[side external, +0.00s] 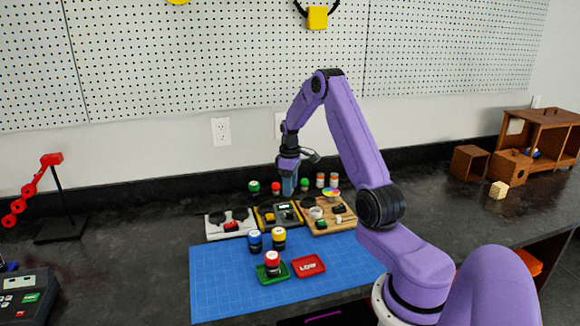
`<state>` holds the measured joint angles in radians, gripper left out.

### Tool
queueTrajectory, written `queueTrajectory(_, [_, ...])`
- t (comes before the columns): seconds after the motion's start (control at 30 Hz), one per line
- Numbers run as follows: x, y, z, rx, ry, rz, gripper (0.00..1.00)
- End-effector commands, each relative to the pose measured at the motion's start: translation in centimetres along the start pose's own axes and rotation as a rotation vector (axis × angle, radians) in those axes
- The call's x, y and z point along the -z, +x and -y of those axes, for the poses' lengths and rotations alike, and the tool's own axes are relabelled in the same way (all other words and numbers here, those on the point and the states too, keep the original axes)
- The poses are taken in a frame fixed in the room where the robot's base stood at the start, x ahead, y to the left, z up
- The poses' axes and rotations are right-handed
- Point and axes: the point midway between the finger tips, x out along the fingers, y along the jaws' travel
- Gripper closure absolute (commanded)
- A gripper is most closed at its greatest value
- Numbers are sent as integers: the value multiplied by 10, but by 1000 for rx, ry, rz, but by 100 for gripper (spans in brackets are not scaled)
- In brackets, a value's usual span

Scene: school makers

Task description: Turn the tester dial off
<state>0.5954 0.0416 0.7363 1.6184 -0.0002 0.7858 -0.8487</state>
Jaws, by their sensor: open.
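A yellow and black unit (265,217) with a small light display stands in the middle of a row of boards at the back of the blue mat. It looks like the tester, but its dial is too small to make out and may be hidden. My gripper (289,192) points down just above and behind this unit. Its jaws are open, and I see nothing held between them. I cannot tell whether it touches the unit.
A white board (215,232) and a wooden board (345,224) flank the unit. Several small jars stand close behind. The blue mat (225,280) holds jars, a green tray (284,278) and a red tray (322,264). A black device (12,305) sits front left. The counter at left is mostly clear.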

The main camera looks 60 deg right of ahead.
Motion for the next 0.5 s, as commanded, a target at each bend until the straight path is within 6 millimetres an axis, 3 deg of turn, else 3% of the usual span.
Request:
queueTrajectory(0.2, [1,-44,0,-3,-1,-3,45])
queueTrajectory(0.5, [0,-72,0,-1,-1,-1,45])
